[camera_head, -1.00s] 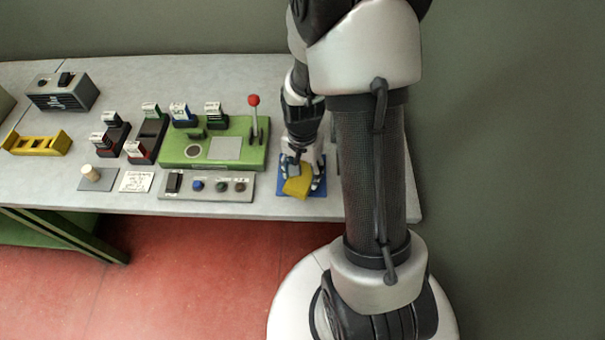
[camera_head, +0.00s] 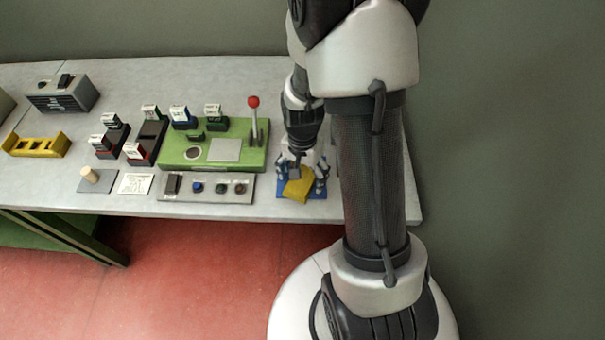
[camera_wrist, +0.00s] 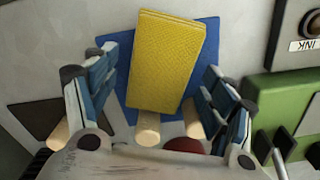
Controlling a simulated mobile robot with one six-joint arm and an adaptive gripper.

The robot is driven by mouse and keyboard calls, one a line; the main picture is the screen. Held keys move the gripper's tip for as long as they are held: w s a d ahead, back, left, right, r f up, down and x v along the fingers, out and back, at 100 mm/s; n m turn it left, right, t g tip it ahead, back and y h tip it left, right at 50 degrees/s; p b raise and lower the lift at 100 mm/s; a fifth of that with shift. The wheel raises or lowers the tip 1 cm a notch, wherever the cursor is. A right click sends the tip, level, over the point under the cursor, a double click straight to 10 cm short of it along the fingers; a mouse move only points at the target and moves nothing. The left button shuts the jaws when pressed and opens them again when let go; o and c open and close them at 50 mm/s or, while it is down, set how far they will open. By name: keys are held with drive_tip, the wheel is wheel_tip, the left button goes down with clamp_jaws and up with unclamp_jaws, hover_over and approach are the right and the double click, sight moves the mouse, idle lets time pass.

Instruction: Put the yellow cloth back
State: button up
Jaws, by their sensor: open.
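The yellow cloth (camera_head: 299,185) is a folded pad lying on a blue mat (camera_head: 286,192) near the table's front edge. In the wrist view the cloth (camera_wrist: 166,58) lies slightly askew on the blue mat (camera_wrist: 116,76), with mat showing on both sides. My gripper (camera_head: 302,174) is over the cloth. In the wrist view my gripper (camera_wrist: 160,68) has its blue-padded fingers spread wide, one on each side of the cloth, with gaps between. Nothing is held. I cannot tell how high the fingertips are above the mat.
In the wrist view, several cork-coloured cylinders (camera_wrist: 147,128) and a dark red round thing (camera_wrist: 184,146) show near the palm. Left of the mat are a grey button panel (camera_head: 212,188) and a green machine (camera_head: 175,153) with a red-knobbed lever (camera_head: 254,102).

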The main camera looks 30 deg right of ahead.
drive_tip(key=shift+r, duration=0.1)
drive_tip(key=s+a+r+n+t+p, duration=0.1)
drive_tip(key=s+a+r+n+p, duration=0.1)
drive_tip(key=r, duration=0.9)
drive_tip(key=s+a+r+n+t+p, duration=0.1)
drive_tip(key=a+r+n+p, duration=0.15)
drive_tip(key=r, duration=0.85)
drive_tip(key=s+a+r+n+t, duration=0.2)
drive_tip(key=s+a+r+n, duration=0.4)
drive_tip(key=s, duration=0.4)
wheel_tip(320, 180, up, 3)
drive_tip(key=shift+s+a+f+n+t, duration=0.2)
drive_tip(key=shift+s+a+n+t, duration=0.1)
drive_tip(key=shift+s+n, duration=0.15)
drive_tip(key=shift+w, duration=0.1)
